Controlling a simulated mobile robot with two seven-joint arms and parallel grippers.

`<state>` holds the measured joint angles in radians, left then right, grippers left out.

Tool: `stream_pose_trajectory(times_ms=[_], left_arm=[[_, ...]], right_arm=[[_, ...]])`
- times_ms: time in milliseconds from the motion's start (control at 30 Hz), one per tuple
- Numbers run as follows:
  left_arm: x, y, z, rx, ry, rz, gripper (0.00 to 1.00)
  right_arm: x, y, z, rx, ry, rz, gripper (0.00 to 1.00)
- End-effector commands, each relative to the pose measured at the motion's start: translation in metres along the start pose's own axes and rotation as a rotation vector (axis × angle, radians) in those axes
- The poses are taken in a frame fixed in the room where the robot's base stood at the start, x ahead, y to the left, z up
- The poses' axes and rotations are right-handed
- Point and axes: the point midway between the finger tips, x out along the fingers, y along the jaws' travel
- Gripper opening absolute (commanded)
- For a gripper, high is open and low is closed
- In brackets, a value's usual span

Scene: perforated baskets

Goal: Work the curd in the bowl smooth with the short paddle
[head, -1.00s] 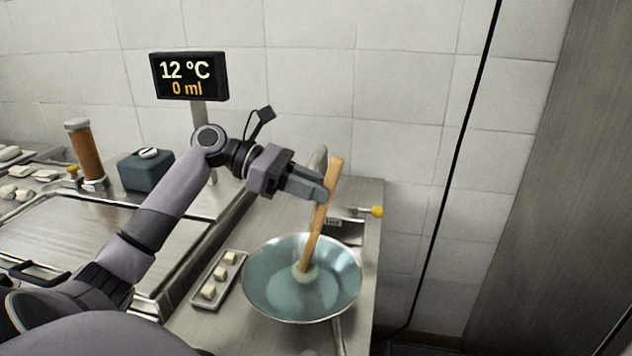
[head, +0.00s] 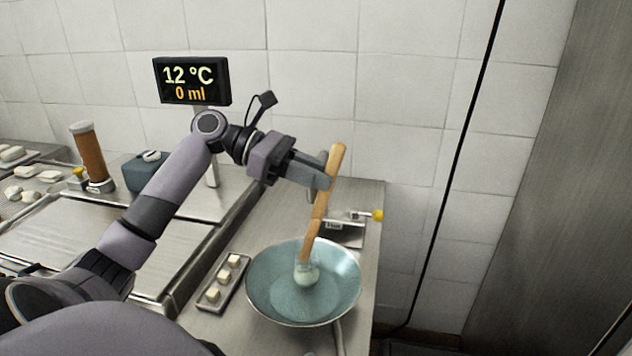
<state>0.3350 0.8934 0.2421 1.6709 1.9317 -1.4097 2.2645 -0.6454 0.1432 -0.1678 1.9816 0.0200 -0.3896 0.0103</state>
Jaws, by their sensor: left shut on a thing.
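My left gripper (head: 322,180) is shut on the wooden paddle (head: 315,222), gripping it on its upper part. The paddle leans slightly, top to the right, with its lower end in the bowl. The bowl (head: 262,298) is wide, shallow and blue-grey metal, on the steel counter. A pale lump of curd (head: 306,274) sits around the paddle's lower end. A flat, pale blue-green layer covers the bowl's bottom; I cannot tell whether it is liquid. My right gripper is not in view.
A small tray (head: 238,289) with white cubes stands just left of the bowl. A display (head: 192,80) reading 12 °C and 0 ml stands behind my arm. A yellow-knobbed fitting (head: 377,215) is behind the bowl. The counter ends just right of the bowl.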

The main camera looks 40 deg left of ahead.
Motion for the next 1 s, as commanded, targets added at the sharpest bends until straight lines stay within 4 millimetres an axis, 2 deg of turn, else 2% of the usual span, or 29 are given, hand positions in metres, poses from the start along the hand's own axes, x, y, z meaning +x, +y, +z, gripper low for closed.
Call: stream_pose_trajectory(times_ms=[533, 1000], left_arm=[[-0.013, 0.0, 0.042, 0.004, -0.001, 0.001, 0.0], [-0.015, 0.0, 0.044, 0.002, -0.001, 0.001, 0.0]], right_arm=[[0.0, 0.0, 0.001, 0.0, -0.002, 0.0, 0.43], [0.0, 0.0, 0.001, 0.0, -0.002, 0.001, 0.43]])
